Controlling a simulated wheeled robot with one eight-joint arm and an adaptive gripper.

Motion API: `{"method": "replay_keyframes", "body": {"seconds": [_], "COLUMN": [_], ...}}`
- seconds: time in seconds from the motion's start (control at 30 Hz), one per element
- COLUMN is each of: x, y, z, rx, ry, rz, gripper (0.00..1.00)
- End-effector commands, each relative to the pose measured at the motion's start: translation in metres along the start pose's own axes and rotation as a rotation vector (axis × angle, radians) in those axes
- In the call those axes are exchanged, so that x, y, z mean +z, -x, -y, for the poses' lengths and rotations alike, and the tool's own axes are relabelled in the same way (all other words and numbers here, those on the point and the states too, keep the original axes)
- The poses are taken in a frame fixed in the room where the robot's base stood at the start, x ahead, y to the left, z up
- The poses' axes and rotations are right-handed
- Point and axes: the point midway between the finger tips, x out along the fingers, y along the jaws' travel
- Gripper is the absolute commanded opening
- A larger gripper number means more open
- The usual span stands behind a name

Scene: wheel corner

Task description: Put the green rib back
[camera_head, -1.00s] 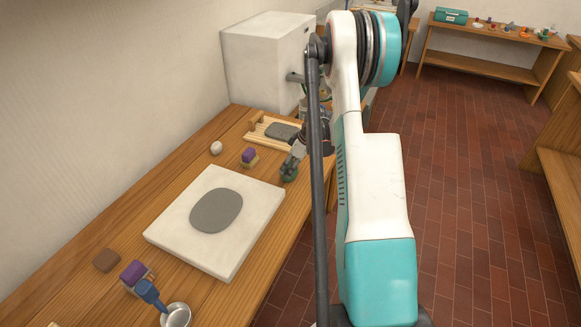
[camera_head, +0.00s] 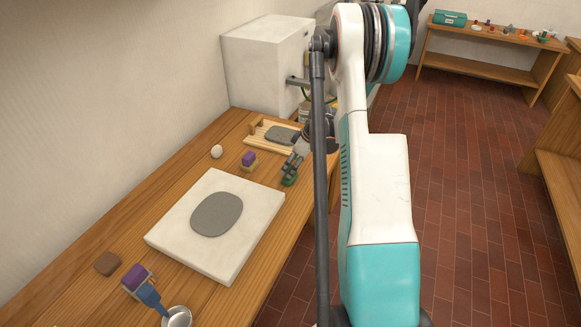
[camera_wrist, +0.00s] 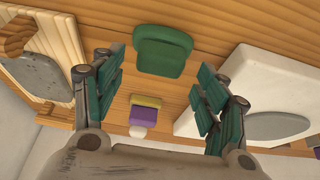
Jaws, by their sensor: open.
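The green rib (camera_wrist: 162,50) is a dark green rounded piece on the wooden table. In the wrist view it sits between and beyond my spread fingers, with clear gaps on both sides. In the head view the green rib (camera_head: 289,181) is small, near the table's right edge, just below my fingertips. My gripper (camera_head: 293,165) points down at it, open and empty. In the wrist view my gripper (camera_wrist: 162,68) shows both green-padded fingers wide apart. The arm hides part of the gripper in the head view.
A purple and yellow block (camera_head: 249,160) stands close left of the rib. A wooden rack (camera_head: 260,135) with a grey slab lies behind. A white board (camera_head: 165,233) with a grey clay disc fills the table's middle. A white ball (camera_head: 217,152) lies near the wall.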

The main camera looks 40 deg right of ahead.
Motion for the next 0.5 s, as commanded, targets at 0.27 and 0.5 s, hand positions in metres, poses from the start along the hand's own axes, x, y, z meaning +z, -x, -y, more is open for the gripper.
{"method": "replay_keyframes", "body": {"seconds": [0.27, 0.5], "x": [-0.001, 0.000], "y": [0.061, 0.085], "z": [0.000, 0.000], "rx": [0.001, 0.000], "ry": [-0.002, -0.002], "rz": [0.000, 0.000], "gripper": [0.67, 0.67]}}
